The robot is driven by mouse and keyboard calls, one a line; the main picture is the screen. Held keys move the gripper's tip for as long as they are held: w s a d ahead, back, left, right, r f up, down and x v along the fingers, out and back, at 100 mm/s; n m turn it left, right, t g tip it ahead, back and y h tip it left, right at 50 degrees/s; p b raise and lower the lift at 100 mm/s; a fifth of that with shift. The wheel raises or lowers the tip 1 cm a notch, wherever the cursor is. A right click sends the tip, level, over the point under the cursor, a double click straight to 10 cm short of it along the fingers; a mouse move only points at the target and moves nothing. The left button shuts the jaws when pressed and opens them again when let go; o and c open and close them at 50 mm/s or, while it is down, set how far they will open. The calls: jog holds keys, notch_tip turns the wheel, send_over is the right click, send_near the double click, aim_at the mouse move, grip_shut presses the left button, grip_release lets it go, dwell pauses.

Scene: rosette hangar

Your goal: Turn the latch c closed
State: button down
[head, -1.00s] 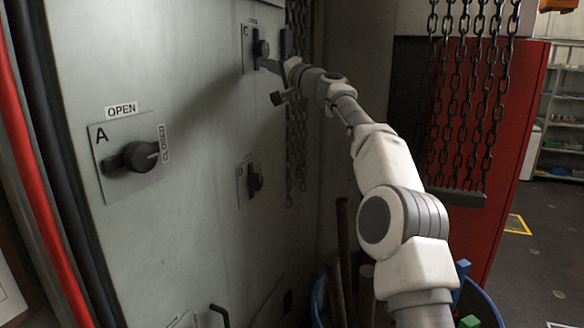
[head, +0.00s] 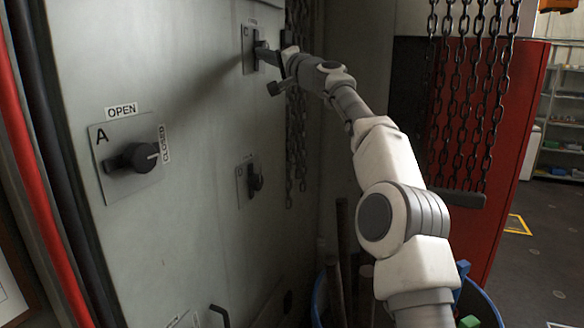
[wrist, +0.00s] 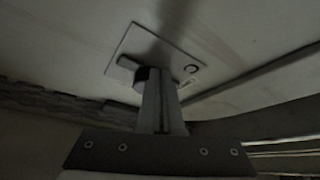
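Latch c is a dark turning handle (head: 259,46) on a pale square plate (head: 247,50) marked C, high on the grey panel. In the wrist view its plate (wrist: 135,48) carries the letter C, and the dark handle (wrist: 127,62) shows to the left of the fingertips. My gripper (head: 270,57) reaches in from the right to the latch. In the wrist view my gripper's fingers (wrist: 158,78) are close together, with no clear gap, right at the handle. They hide part of it, and I cannot tell whether they touch it.
Latch A (head: 137,157) with OPEN and CLOSED labels is lower left on the panel. Another latch (head: 254,182) sits below latch c. Chains (head: 465,95) hang to the right, before a red panel (head: 513,130). A blue bin (head: 490,300) with rods stands below my arm.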

aim_at(254, 61)
jog(key=shift+r, duration=0.2)
jog(key=shift+f, duration=0.15)
dwell(0.3)
jog(key=s+d+b, duration=0.3)
jog(key=d+b, duration=0.1)
jog(key=d, duration=0.1)
jog(key=shift+d+b, duration=0.15)
jog(key=shift+b, duration=0.2)
dwell(0.3)
jog(key=shift+w+a+f+p, duration=0.5)
jog(key=shift+w+a+p, duration=0.25)
jog(key=shift+a, duration=0.1)
jog(key=shift+w+a+f+p, duration=0.45)
jog(key=shift+w+a+p, duration=0.2)
jog(key=shift+a+p, duration=0.15)
jog(key=shift+w+a+f+p, duration=0.5)
jog(key=shift+w+a+p, duration=0.2)
jog(key=shift+a, duration=0.15)
